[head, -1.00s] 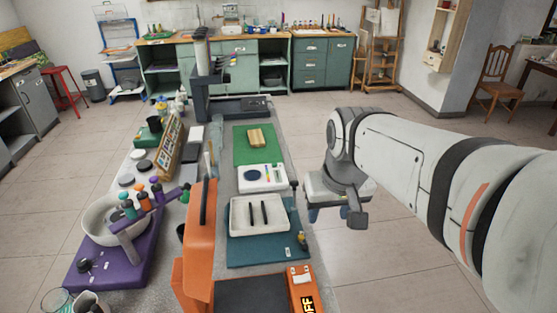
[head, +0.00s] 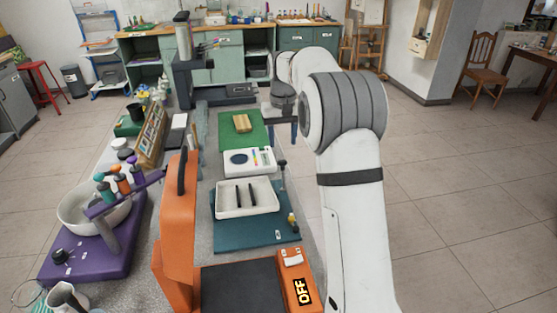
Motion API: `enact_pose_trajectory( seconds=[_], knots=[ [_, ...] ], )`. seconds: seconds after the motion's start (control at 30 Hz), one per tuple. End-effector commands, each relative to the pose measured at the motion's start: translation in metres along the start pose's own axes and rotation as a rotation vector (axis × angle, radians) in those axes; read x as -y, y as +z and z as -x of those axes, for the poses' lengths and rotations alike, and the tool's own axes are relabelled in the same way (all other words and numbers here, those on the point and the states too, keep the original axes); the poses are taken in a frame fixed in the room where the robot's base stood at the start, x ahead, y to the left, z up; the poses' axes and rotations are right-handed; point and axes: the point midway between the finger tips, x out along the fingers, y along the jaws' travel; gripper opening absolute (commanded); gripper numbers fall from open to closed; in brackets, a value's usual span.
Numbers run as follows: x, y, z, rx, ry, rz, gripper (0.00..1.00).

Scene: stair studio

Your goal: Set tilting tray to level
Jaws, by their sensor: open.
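A white tray (head: 222,207) with two dark bars in it sits on a teal base (head: 257,234) near the middle of the bench. From this view I cannot tell clearly how far it tilts. A small yellow part (head: 292,219) stands at the base's right edge, and a dark post with a knob (head: 282,164) rises by the tray's far right corner. My gripper (head: 291,128) is open and empty, beyond the tray near the bench's right edge. My arm partly hides it.
An orange machine (head: 176,230) with an OFF display stands in front and left of the tray. A white palette box (head: 250,161) and a green mat (head: 259,132) lie beyond it. A dark stand (head: 184,70) rises at the far end.

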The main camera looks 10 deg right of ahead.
Motion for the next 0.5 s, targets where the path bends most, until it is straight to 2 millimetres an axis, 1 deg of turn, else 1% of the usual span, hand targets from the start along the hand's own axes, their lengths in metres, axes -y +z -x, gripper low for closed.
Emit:
enact_pose_trajectory(
  seconds=[0.3,0.5],
  knots=[
    [0.000,0.001,-0.049,0.004,0.000,0.000,0.48],
    [0.000,0.001,-0.069,0.000,0.000,0.001,0.48]
  ],
)
